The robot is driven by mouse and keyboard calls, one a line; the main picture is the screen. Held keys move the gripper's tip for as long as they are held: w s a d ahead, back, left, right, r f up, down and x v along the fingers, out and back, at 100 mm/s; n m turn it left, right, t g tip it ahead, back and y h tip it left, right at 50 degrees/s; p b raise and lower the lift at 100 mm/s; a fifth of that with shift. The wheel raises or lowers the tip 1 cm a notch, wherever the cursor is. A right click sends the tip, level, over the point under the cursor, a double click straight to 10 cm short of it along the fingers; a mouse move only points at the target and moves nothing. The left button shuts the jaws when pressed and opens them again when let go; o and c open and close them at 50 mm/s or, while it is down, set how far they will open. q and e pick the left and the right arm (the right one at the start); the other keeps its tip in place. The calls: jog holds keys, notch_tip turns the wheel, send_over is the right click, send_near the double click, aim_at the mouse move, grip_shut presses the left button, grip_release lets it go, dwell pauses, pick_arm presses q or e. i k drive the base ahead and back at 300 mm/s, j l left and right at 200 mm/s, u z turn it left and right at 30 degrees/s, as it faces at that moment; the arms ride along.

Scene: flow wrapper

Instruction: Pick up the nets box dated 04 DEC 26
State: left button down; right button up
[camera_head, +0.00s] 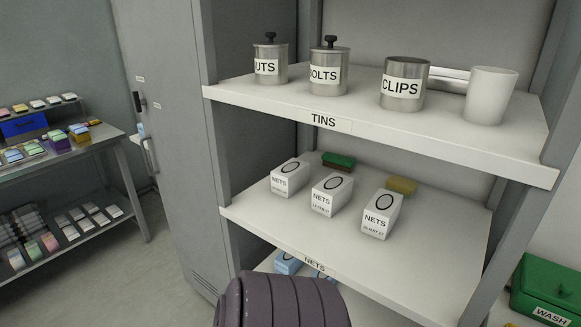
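Three white NETS boxes stand on the middle shelf, each with a black ring on top: a left box (290,177), a middle box (331,195) and a right box (381,215). Each has a small date line under the word NETS. The left box's date is too small to read; the middle one seems to show FEB and the right one MAR, but neither is sure. Neither of my grippers is in view. A dark ribbed part of my own arm shows at the bottom centre, in front of the lower shelf.
The upper shelf (460,140), labelled TINS, holds labelled tins and a white cup (490,96). A green-topped brush (338,160) and a yellow sponge (401,185) lie behind the boxes. Blue boxes (288,262) show below. A green WASH box (545,290) is at right.

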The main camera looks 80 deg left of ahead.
aim_at(289, 178)
jog(key=u, duration=2.4)
